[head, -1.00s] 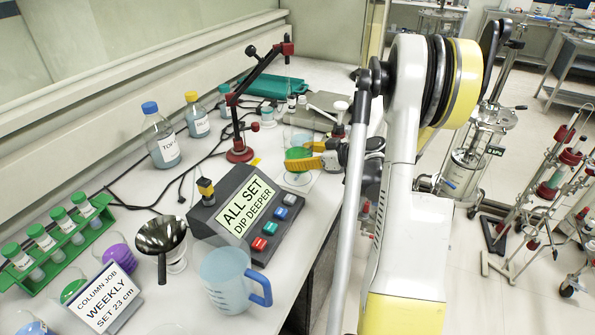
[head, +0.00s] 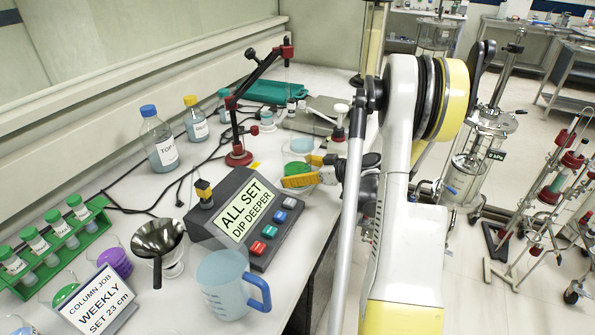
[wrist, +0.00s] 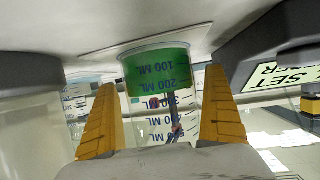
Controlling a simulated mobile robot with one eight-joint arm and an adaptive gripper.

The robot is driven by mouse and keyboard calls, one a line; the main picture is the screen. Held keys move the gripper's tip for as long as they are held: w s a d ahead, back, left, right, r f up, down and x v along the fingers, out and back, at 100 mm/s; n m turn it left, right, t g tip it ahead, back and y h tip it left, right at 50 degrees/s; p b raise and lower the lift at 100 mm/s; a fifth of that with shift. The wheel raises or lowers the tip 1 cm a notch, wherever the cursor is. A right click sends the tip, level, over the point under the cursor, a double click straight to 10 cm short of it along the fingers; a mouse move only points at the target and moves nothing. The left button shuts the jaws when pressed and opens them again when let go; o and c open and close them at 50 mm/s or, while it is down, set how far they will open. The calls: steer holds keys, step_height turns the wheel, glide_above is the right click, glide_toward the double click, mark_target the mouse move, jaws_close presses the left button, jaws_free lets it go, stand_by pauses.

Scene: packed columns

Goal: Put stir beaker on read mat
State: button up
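The stir beaker (head: 297,170), clear with green liquid, is between the fingers of my gripper (head: 306,171). In the wrist view the beaker (wrist: 160,88) shows base-up, with blue volume marks, and both orange fingers (wrist: 163,115) lie against its sides. My gripper is shut on it. A flat white mat (wrist: 110,44) shows at the beaker's base in the wrist view; I cannot tell whether they touch. In the head view the beaker and fingers mostly hide that spot.
A display box (head: 238,215) reading "ALL SET DIP DEEPER" stands close left of my gripper. A red-based stand (head: 238,157) is behind it. A blue-handled jug (head: 225,285), a funnel (head: 157,236) and a tube rack (head: 55,250) are nearer. The bench's front edge runs close by.

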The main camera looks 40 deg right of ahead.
steer(key=shift+r, duration=0.25)
steer(key=p+v, duration=0.3)
steer(key=v, duration=0.9)
steer(key=shift+w, duration=0.1)
